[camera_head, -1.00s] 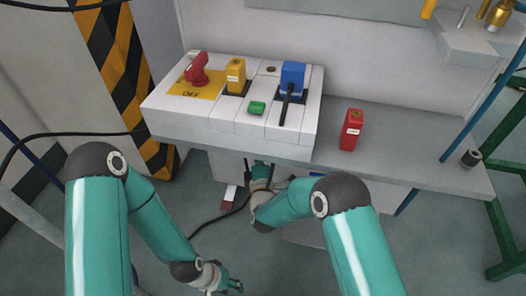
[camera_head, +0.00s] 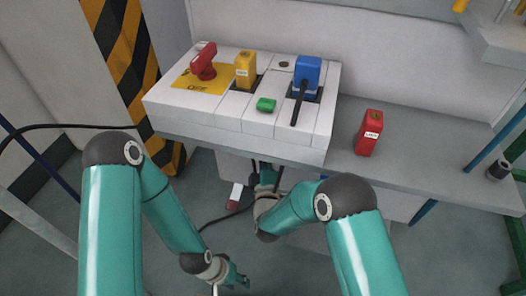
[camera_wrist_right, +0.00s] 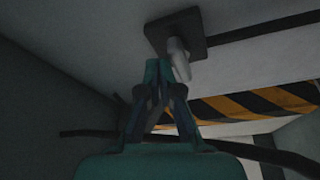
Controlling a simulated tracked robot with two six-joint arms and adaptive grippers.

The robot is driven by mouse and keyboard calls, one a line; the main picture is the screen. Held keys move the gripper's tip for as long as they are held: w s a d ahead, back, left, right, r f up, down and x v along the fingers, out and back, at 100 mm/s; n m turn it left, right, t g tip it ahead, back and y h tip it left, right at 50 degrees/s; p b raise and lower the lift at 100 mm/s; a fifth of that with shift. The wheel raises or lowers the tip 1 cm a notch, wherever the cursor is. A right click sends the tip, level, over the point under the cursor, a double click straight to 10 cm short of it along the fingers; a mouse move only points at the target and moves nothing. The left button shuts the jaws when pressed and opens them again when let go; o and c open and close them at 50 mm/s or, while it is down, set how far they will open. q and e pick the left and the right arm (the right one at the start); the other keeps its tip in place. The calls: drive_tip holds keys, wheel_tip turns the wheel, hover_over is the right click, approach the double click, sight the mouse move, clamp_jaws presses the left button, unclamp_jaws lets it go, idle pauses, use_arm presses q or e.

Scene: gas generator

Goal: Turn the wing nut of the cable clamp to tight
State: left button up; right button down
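In the right wrist view, a grey lever-like piece (camera_wrist_right: 180,62), seemingly the wing nut of the cable clamp, hangs from a dark square plate (camera_wrist_right: 188,26) on a pale surface. My right gripper (camera_wrist_right: 160,66) has its fingertips drawn together just left of this piece; I cannot tell whether they touch it. In the head view my right gripper (camera_head: 265,176) is under the front edge of the white panel, partly hidden. The clamp is not visible there. My left gripper (camera_head: 238,279) hangs low over the floor, apart from the panel; its fingers are too small to read.
The white panel (camera_head: 190,117) carries a red handle (camera_head: 204,62), a yellow block (camera_head: 246,70), a green button (camera_head: 266,104) and a blue plug (camera_head: 307,75). A red block (camera_head: 369,133) stands on the grey shelf (camera_head: 430,170). A black cable (camera_head: 215,221) runs below.

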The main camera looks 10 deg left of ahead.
drive_tip(key=shift+s+f, duration=0.15)
drive_tip(key=shift+f, duration=0.45)
drive_tip(key=r+v, duration=0.1)
drive_tip(key=v, duration=0.6)
drive_tip(key=s+d+f+m+g+h+p, duration=0.1)
drive_tip(key=s+d+f+m+g+p, duration=0.3)
drive_tip(key=d+f+m+g, duration=0.65)
drive_tip(key=s+d+f+m+g+p, duration=0.1)
drive_tip(key=s+d+m+g, duration=0.25)
drive_tip(key=s, duration=0.35)
drive_tip(key=s+d+f+m+g+y+p, duration=0.1)
drive_tip(key=s+d+m+g, duration=0.1)
drive_tip(key=s+d, duration=0.35)
drive_tip(key=s+d+f+m+g+p, duration=0.1)
drive_tip(key=s+d+m+g, duration=0.15)
drive_tip(key=s, duration=0.65)
wheel_tip(320, 180, up, 37)
drive_tip(key=w+a+p, duration=0.1)
drive_tip(key=p, duration=3.6)
drive_tip(key=shift+a, duration=0.15)
